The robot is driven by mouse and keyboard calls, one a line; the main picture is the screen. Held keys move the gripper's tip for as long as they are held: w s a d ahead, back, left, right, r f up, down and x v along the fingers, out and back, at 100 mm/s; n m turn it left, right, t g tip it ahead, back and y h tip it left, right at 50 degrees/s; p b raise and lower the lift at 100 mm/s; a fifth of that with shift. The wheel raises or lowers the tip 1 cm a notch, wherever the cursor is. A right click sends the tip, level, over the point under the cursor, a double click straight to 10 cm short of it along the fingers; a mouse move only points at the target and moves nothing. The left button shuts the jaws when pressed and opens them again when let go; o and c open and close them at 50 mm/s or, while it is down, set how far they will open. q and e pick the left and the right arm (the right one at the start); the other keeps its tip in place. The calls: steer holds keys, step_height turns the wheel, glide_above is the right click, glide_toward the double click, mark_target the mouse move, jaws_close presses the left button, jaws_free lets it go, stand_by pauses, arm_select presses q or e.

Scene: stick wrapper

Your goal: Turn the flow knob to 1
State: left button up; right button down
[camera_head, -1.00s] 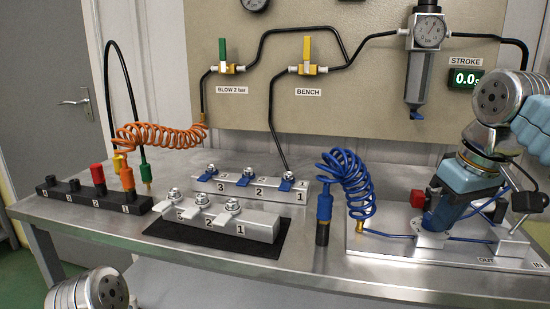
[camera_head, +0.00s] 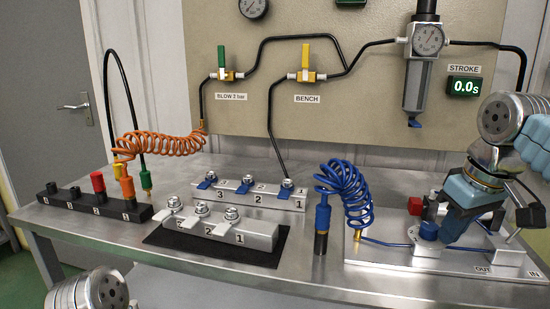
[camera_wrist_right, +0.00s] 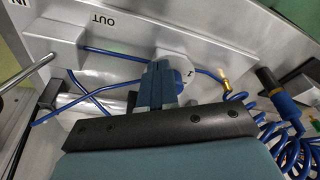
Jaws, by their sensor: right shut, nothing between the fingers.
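The blue flow knob (camera_head: 428,231) stands on the metal block of the plate at the right of the bench. My right gripper (camera_head: 446,240) is shut and empty, pointing down just right of the knob in the head view. In the right wrist view the shut fingers (camera_wrist_right: 160,88) cover the middle, and a pale dial (camera_wrist_right: 184,72) with a "1" shows just beyond them. Which number the knob points to, and whether the fingers touch it, I cannot tell. My left gripper is outside the view; only part of my left arm shows at lower left.
A thin blue tube (camera_head: 385,242) runs along the plate (camera_head: 375,262) to a coiled blue hose (camera_head: 347,190). A red part (camera_head: 415,205) is behind the knob. The stroke display (camera_head: 466,87) reads 0.0s. Valve blocks (camera_head: 250,196) stand left of the hose.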

steer(key=shift+w+d+r, duration=0.15)
steer(key=shift+w+d, duration=0.1)
stand_by(0.5)
steer(key=shift+d, duration=0.1)
steer(key=shift+s+d, duration=0.1)
steer(key=shift+s, duration=0.2)
steer(key=w+v, duration=0.1)
steer(key=v, duration=0.4)
steer(key=shift+r, duration=0.55)
